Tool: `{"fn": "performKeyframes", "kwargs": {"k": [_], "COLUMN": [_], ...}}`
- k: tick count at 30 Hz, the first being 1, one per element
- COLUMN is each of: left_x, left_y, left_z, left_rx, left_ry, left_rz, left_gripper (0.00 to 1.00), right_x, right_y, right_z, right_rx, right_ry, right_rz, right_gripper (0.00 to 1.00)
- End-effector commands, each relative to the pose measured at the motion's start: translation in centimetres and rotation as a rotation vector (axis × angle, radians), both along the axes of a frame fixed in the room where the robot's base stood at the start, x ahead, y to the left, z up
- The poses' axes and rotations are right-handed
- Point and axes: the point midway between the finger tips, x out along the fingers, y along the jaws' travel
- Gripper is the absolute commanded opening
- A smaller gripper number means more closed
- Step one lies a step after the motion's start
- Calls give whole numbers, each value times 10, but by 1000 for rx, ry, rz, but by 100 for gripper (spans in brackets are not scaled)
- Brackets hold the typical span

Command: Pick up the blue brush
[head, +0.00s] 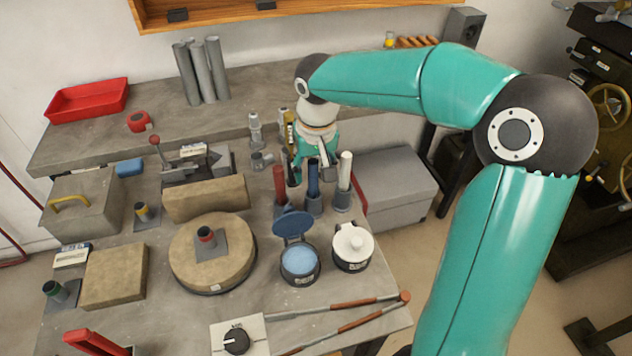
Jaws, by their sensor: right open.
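The blue brush (313,178) stands upright with its dark blue handle up, in a small grey holder on the table. A red brush (280,184) stands to its left and a white brush (345,170) to its right, each in a similar holder. My right gripper (309,168) is open and points down at the blue brush's handle top. Its fingers show close to the handle; I cannot tell whether they are around it or behind it. My left gripper is out of view.
In front stand a pot of blue liquid (299,263) with its lid raised and a white-lidded pot (352,246). A round stone slab (212,252) lies to the left. Long tongs (345,322) lie near the front edge. A grey box (395,185) is at the right.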

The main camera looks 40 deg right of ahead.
Motion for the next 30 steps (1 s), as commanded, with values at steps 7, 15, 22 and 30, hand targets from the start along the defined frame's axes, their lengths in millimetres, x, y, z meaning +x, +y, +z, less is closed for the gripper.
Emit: {"fn": "performKeyframes", "kwargs": {"k": [7,15,22,30], "left_x": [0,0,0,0], "left_y": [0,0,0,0], "left_z": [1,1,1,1], "left_rx": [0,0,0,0], "left_ry": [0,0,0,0], "left_rz": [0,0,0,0], "left_gripper": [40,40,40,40], "right_x": [2,3,3,2], "right_y": [-1,-1,-2,-2], "right_z": [-23,-23,-23,-23], "right_rx": [0,0,0,0], "right_ry": [1,0,0,0], "right_rz": [-1,-1,-1,-2], "right_gripper": [53,41,3,0]}}
